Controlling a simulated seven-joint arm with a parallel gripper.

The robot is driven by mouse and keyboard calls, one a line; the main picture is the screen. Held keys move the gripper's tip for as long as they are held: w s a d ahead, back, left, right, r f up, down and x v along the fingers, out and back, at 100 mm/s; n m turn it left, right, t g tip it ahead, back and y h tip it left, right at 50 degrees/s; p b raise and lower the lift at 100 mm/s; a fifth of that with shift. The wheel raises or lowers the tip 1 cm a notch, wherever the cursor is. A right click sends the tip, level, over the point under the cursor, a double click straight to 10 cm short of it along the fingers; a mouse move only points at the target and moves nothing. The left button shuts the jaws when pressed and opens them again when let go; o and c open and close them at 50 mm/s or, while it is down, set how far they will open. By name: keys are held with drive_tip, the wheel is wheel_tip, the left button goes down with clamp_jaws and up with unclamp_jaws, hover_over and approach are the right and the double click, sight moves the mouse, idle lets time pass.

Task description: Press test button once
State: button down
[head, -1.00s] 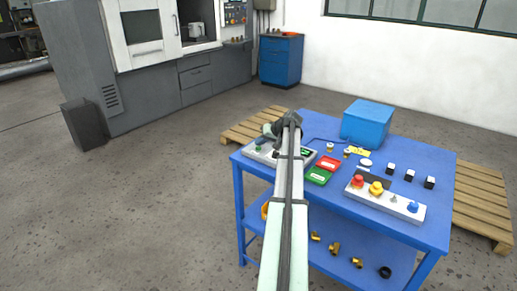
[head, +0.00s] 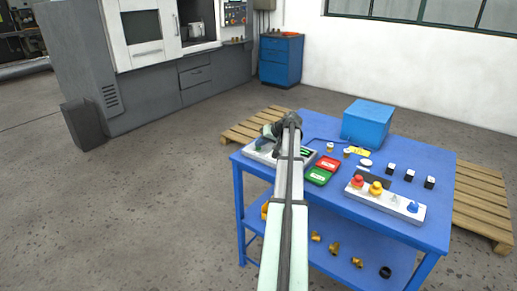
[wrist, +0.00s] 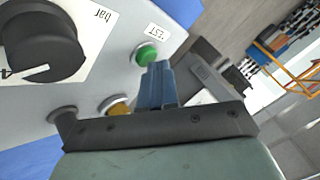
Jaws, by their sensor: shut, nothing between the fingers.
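The test button is a green round button (wrist: 146,54) on a light grey panel, beside a white label partly reading "TEST" (wrist: 159,31) in the wrist view. My gripper (wrist: 158,66) is shut and empty, with its blue fingertips right at the lower right edge of the green button. I cannot tell whether they touch it or whether it is pressed in. In the head view, the panel (head: 252,153) lies at the table's left end, with my gripper (head: 263,141) low over it; my arm hides part of the panel.
A black knob (wrist: 40,45) marked "bar" and an amber lamp or button (wrist: 117,106) are close by on the same panel. Red (head: 328,162) and green (head: 318,176) trays, a blue box (head: 367,124) and a second button panel (head: 385,198) stand further right on the blue table.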

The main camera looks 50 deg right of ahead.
sight(260, 148)
drive_tip(key=shift+f, duration=0.15)
idle(0.6)
drive_tip(key=shift+r, duration=0.9)
drive_tip(key=shift+r, duration=2.5)
